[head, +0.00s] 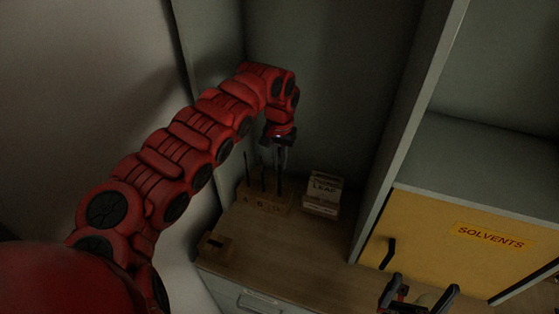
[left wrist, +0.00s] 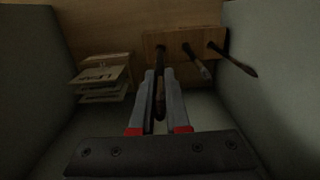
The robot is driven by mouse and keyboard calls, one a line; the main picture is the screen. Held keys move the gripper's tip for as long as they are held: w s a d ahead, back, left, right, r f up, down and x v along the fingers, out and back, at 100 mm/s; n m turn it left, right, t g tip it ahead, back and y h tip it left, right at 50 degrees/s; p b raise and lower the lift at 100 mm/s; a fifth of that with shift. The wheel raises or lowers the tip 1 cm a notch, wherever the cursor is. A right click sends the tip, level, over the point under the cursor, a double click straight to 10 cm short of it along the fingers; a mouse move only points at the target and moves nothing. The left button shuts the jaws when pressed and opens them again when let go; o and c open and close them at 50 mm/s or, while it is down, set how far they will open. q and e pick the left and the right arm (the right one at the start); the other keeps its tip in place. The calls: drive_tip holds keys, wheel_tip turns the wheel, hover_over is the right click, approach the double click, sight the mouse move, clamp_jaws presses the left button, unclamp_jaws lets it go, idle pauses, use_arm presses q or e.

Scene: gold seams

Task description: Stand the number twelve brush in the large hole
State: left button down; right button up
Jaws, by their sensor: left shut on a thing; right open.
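The wooden brush block (head: 262,204) stands on the counter at the back, with characters on its front too blurred to read surely. Two thin dark brushes stand in it, a left one (head: 246,168) and a middle one (head: 263,180). My left gripper (head: 279,160) is above the block's right end, shut on a dark brush (left wrist: 159,98) that points down at the block. In the left wrist view this brush's far end meets the block (left wrist: 178,38) at the end hole; how deep it sits cannot be told. My right gripper (head: 418,294) is open at the bottom right.
A small box lettered "LEAF" (head: 323,190) stands right of the block. A small wooden piece with a dark mark (head: 213,246) lies at the counter's front left. A yellow "SOLVENTS" cabinet door (head: 450,245) is at right. Grey walls close in the counter.

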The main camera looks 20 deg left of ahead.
sight(280, 172)
use_arm(q)
drive_tip(key=shift+f, duration=0.15)
idle(0.4)
drive_tip(key=shift+f+b, duration=0.45)
drive_tip(key=shift+f, duration=0.2)
drive_tip(key=shift+f+b, duration=0.8)
drive_tip(key=shift+f, duration=0.65)
drive_tip(key=shift+f, duration=0.3)
drive_tip(key=c, duration=0.8)
unclamp_jaws()
drive_tip(key=shift+c, duration=0.2)
